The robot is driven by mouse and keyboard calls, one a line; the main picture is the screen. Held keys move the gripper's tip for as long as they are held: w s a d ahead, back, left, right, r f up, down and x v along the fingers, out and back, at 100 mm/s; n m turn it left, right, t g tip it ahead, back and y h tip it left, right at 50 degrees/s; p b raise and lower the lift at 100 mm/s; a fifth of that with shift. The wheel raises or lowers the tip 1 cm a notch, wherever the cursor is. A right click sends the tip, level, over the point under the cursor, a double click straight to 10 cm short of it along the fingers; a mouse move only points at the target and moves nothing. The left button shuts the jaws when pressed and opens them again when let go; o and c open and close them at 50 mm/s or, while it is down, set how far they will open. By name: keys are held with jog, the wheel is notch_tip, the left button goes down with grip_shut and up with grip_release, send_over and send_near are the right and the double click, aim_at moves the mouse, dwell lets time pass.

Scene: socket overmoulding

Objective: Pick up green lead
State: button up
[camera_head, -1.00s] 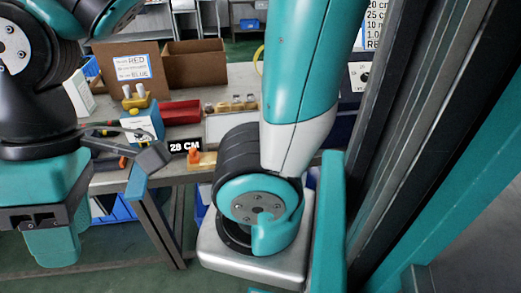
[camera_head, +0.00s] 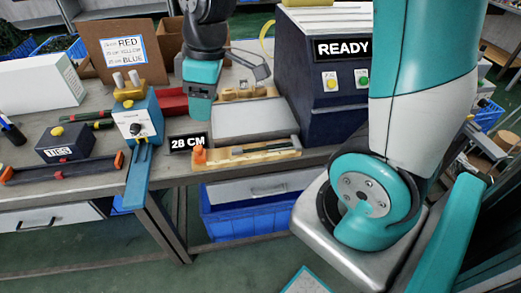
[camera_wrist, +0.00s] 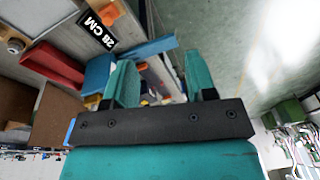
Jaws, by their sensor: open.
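In the head view my arm's teal end hangs over the bench, behind the 28 CM sign (camera_head: 188,143). The fingertips are not clear there.
A blue device (camera_head: 137,118) with a dial, a dark TIES box (camera_head: 65,145) and a red tray (camera_head: 172,103) stand on the bench. The READY machine (camera_head: 325,100) stands at right. Cardboard boxes (camera_head: 115,50) are behind. A blue bin (camera_head: 250,215) sits below.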

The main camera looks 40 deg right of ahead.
jog(key=n+h, duration=0.2)
send_over(242, 149)
notch_tip(242, 149, down, 10)
jog(key=r, duration=0.1)
jog(key=shift+g, duration=0.4)
notch_tip(242, 149, down, 12)
jog(key=shift+d+f, duration=0.15)
jog(key=shift+f, duration=0.1)
jog(key=shift+f+p, duration=0.75)
jog(key=shift+f, duration=2.1)
grip_shut()
